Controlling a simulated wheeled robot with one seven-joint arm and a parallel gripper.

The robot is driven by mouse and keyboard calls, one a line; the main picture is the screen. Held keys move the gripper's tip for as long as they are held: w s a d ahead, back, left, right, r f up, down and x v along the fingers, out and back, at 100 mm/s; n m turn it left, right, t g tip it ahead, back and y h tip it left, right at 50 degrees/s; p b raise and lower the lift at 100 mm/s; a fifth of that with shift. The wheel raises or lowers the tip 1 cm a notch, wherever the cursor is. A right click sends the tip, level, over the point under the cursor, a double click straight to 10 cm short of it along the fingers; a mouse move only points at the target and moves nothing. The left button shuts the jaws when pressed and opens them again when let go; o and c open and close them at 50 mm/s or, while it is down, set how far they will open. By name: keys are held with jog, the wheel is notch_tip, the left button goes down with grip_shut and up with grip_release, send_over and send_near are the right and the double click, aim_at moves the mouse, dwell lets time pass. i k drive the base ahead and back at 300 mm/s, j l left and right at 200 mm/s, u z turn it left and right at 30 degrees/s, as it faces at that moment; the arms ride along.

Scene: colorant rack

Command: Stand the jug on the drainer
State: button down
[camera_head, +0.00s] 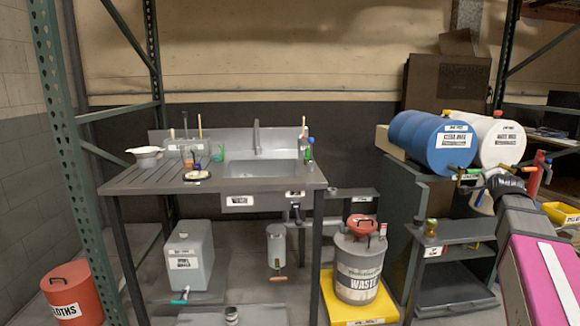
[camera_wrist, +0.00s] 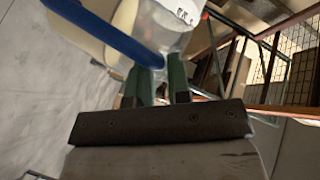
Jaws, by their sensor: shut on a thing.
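The drainer (camera_head: 130,183) is the ribbed dark worktop left of the sink basin (camera_head: 262,168). My gripper (camera_head: 482,182) is at the right in the head view, in front of the drums and far from the drainer. In the wrist view my gripper (camera_wrist: 166,78) has its green fingers close together at the jug (camera_wrist: 160,30), which looks pale and translucent with a small label and a blue bar-like part. The jug's base and full outline are cut off there. In the head view the jug is mostly hidden by my arm, and its tilt cannot be told.
A white bowl (camera_head: 146,155), a dish (camera_head: 196,176) and upright tools stand on the drainer. A blue drum (camera_head: 425,138) and a white drum (camera_head: 500,138) lie on a rack beside my gripper.

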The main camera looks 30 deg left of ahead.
aim_at(169, 176)
jog(key=k+j, duration=0.15)
jog(key=j, duration=0.25)
jog(key=k+j, duration=0.1)
jog(key=j, duration=0.25)
jog(key=k+j, duration=0.15)
jog(key=j, duration=0.25)
jog(key=k+j, duration=0.15)
jog(key=j, duration=0.2)
jog(key=k+j, duration=0.15)
jog(key=j, duration=0.25)
jog(key=k+j, duration=0.1)
jog(key=j, duration=0.25)
jog(key=k+j, duration=0.15)
jog(key=j, duration=0.25)
jog(key=k+j, duration=0.15)
jog(key=j, duration=0.2)
jog(key=u, duration=0.05)
